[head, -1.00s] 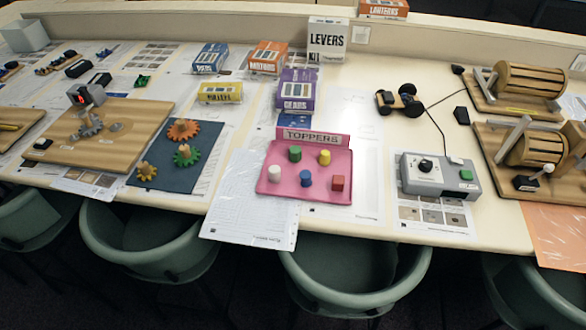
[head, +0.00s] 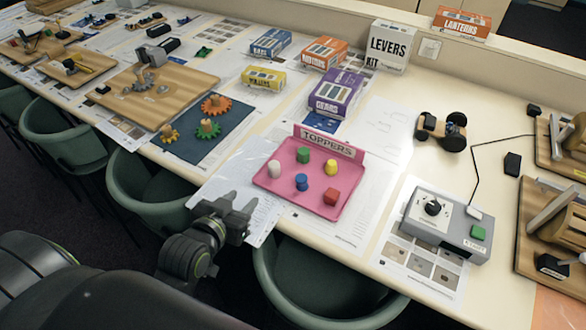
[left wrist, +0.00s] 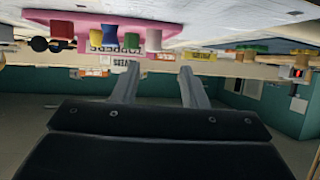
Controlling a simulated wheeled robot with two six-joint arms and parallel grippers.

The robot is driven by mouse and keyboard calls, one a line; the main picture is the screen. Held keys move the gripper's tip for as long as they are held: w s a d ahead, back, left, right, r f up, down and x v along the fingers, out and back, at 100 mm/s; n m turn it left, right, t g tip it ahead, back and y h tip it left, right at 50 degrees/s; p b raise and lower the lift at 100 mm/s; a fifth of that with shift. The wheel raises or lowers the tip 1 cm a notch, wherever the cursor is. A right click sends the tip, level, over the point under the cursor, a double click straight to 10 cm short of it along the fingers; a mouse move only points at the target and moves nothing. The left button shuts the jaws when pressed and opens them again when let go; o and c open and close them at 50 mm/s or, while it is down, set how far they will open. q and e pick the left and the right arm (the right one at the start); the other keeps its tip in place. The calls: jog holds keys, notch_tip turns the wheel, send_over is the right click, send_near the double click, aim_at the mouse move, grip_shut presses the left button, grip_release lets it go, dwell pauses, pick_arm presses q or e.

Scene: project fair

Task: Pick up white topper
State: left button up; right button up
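The white topper (head: 274,168) is a small upright cylinder at the left side of the pink tray (head: 262,184) marked TOPPERS. Green (head: 303,155), yellow (head: 331,167) and blue (head: 301,182) cylinders and a red block (head: 331,196) share the tray. My left gripper (head: 238,201) is open and empty, in front of and a little left of the tray, apart from the white topper. In the left wrist view, which looks upside down, the white topper (left wrist: 154,37) shows beyond and between the open fingers (left wrist: 159,69). My right gripper is not in view.
A grey box with a dial (head: 446,226) stands right of the tray. A blue mat with gears (head: 225,137) lies to the left. The purple GEARS box (head: 337,93) stands behind the tray. Green chairs (head: 300,285) line the table's front edge.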

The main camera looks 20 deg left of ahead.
pick_arm(q)
jog(key=d+r, duration=0.1)
jog(key=r, duration=0.1)
jog(key=p, duration=0.3)
send_near(272, 170)
jog(key=x, duration=0.6)
jog(key=shift+w+a+r, duration=0.1)
jog(key=shift+w+a, duration=0.05)
jog(key=shift+a, duration=0.15)
jog(key=shift+d+p+x, duration=0.15)
jog(key=shift+p+x, duration=0.1)
jog(key=shift+x, duration=0.8)
jog(key=shift+d+p+x, duration=0.1)
jog(key=shift+p+x, duration=0.1)
jog(key=shift+x, duration=0.85)
jog(key=shift+w+f, duration=0.4)
jog(key=shift+w, duration=0.1)
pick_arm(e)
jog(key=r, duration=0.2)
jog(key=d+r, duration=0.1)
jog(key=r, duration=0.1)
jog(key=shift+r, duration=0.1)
pick_arm(q)
jog(key=c, duration=0.7)
